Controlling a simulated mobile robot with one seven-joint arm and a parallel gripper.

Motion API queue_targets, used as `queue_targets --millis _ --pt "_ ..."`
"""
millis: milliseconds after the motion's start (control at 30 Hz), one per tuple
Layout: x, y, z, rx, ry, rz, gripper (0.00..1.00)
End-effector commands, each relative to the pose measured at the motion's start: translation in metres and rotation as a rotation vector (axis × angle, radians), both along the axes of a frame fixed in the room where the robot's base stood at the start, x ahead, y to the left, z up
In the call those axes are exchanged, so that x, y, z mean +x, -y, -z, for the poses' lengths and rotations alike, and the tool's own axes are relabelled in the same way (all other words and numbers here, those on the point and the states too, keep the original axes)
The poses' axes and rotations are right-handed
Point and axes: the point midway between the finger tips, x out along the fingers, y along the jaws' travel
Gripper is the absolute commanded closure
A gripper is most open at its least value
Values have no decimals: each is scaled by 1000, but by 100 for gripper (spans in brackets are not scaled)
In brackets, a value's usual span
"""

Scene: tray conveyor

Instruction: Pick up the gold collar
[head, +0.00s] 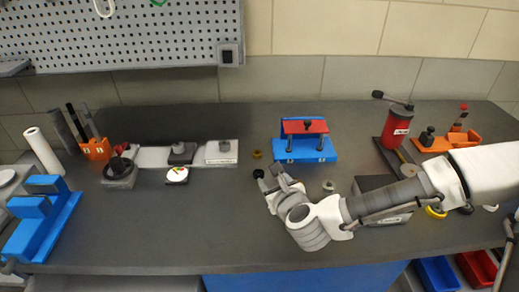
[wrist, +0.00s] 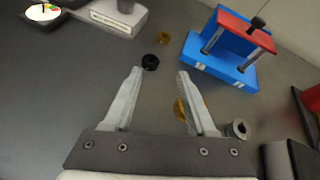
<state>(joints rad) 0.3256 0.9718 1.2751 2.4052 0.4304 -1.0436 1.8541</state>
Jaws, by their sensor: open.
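A small gold collar (head: 256,154) lies on the dark bench, left of the blue stand. It also shows in the wrist view (wrist: 164,38), ahead of the fingertips. A second gold or yellow piece (wrist: 180,110) shows in the wrist view, partly hidden by the right finger; I cannot tell its full shape. My gripper (head: 270,177) is open and empty, low over the bench; in the wrist view its fingers (wrist: 159,74) are spread wide. A black collar (wrist: 150,62) lies just beyond the fingertips, between them and the far gold collar.
A silver collar (wrist: 237,128) lies right of the right finger. The blue stand with a red top (head: 305,150) is ahead and right. A dark box (head: 372,187) stands beside my arm. White blocks (head: 150,157) are at left. Bench left of my gripper is clear.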

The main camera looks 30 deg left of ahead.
Motion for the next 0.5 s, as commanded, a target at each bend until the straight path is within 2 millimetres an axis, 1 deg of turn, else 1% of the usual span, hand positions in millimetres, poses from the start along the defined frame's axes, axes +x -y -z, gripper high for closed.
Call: queue_targets --millis 100,267,367,500 --pt "-6 -1 -10 105 -58 58 43" --pt "-6 -1 -15 168 -88 98 43" --pt "1 -7 -11 176 -92 104 43" --pt "22 -24 0 175 -92 104 43"
